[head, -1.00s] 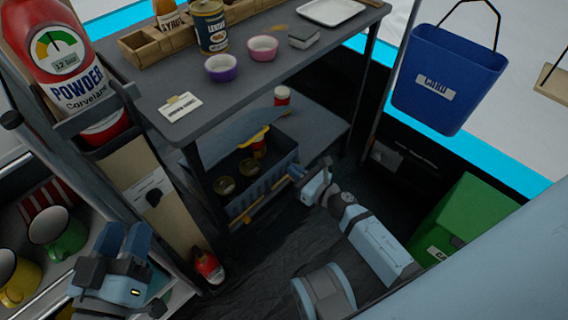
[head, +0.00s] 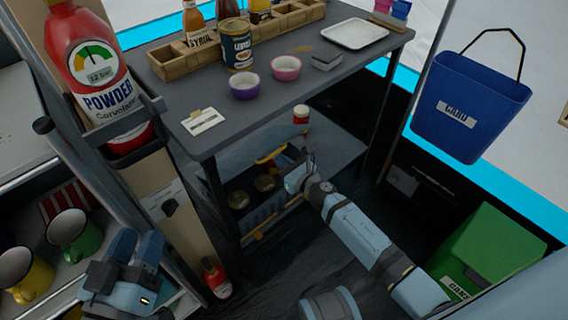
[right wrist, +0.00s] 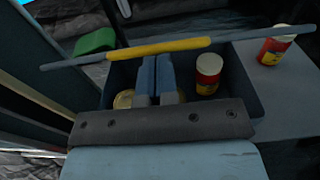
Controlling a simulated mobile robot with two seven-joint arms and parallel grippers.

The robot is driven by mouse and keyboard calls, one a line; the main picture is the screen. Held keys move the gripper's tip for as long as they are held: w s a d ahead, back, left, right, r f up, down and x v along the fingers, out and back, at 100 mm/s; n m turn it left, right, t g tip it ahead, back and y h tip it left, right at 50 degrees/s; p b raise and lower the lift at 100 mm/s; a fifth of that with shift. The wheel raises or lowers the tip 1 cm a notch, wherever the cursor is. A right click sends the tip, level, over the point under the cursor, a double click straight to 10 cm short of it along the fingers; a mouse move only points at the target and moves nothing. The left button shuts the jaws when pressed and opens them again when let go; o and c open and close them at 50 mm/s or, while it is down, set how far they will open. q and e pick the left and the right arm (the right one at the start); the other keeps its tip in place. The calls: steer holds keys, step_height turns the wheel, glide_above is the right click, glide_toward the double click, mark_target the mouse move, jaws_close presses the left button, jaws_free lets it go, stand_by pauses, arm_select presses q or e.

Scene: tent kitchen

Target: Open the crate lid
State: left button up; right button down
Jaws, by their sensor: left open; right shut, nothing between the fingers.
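The blue-grey crate (head: 268,212) stands on the lower shelf under the table. Its lid (head: 240,156) is raised at the back, with a yellow handle strip (head: 270,155) on its edge; the crate's inside shows. The lid's edge also crosses the right wrist view as a bar with a yellow middle (right wrist: 160,47). Inside are tins (head: 265,183) and a red jar with a white cap (right wrist: 208,75). My right gripper (head: 293,182) is shut and empty at the crate's right part, below the lid edge; whether it touches the lid is unclear. My left gripper (head: 138,240) is open, far left of the crate.
The tabletop (head: 285,100) close above the crate holds cups, bottles and a tray. A second red jar (head: 301,114) stands on the shelf beside the crate. A green bin (head: 490,245) and hanging blue bucket (head: 470,105) are at right. Mugs (head: 75,235) sit near my left gripper.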

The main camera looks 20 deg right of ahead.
arm_select(q)
steer(key=shift+t, duration=0.8)
steer(key=r+p, duration=0.4)
steer(key=shift+s+a+r, duration=0.15)
steer(key=shift+a+r, duration=0.05)
steer(key=shift+a, duration=0.2)
arm_select(e)
steer(key=w+a+r, duration=0.1)
steer(key=w+r, duration=0.3)
steer(key=r, duration=0.2)
steer(key=shift+w+a, duration=0.25)
steer(key=shift+a, duration=0.05)
